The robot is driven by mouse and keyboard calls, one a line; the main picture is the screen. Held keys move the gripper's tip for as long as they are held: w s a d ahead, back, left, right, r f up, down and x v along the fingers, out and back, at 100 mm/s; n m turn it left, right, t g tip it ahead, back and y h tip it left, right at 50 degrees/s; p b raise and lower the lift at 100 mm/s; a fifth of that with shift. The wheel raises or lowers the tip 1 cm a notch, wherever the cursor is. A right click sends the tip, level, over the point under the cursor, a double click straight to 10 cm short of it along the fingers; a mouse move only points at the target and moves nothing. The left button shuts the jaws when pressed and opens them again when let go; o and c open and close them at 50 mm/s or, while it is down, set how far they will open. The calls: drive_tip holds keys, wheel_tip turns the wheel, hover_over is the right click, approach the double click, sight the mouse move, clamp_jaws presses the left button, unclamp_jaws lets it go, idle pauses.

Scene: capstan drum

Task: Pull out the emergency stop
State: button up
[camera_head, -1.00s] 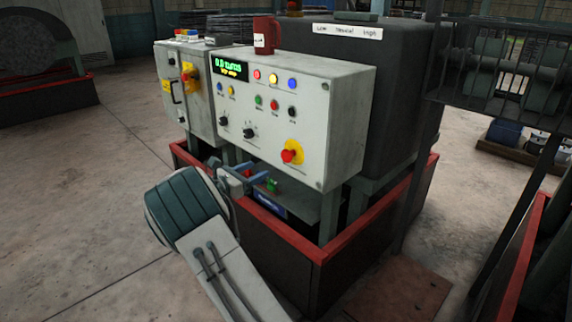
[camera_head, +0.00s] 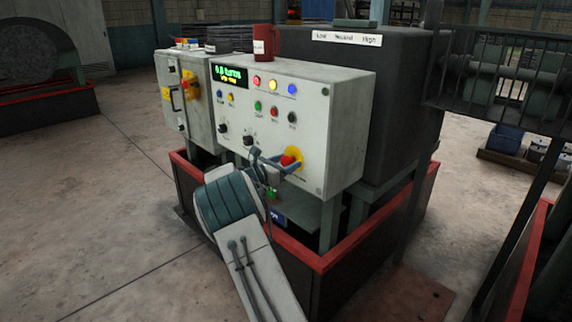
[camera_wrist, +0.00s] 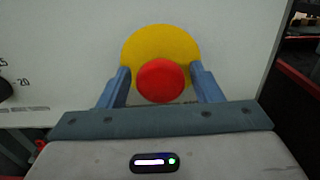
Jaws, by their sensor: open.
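The emergency stop is a red mushroom button (camera_head: 289,159) on a yellow round plate (camera_head: 293,152), at the lower right of the white control panel. In the wrist view the red button (camera_wrist: 161,80) sits before the yellow plate (camera_wrist: 150,45). My gripper (camera_head: 280,163) is open at the panel. In the wrist view its two blue fingers (camera_wrist: 160,84) stand left and right of the button, with a small gap seen on each side. I cannot tell how deep the fingertips reach past the button.
The control panel (camera_head: 318,115) carries a display (camera_head: 230,78), coloured buttons and black knobs (camera_head: 248,140). A red mug (camera_head: 266,43) stands on top. A red-rimmed low wall (camera_head: 310,258) runs below the panel. A grey cabinet with a yellow-backed red switch (camera_head: 191,84) is at left.

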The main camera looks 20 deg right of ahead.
drive_tip(key=shift+c, duration=0.3)
drive_tip(key=c, duration=1.2)
drive_tip(key=shift+s+a+r+p, duration=0.1)
drive_tip(key=shift+s+a+p, duration=0.05)
drive_tip(key=shift+a+p, duration=0.35)
drive_tip(key=shift+a, duration=0.1)
drive_tip(key=shift+f, duration=0.2)
drive_tip(key=o, duration=1.3)
drive_tip(key=shift+a, duration=0.1)
drive_tip(key=shift+c, duration=0.2)
drive_tip(key=shift+s, duration=0.1)
drive_tip(key=shift+a+r, duration=0.1)
drive_tip(key=shift+a, duration=0.05)
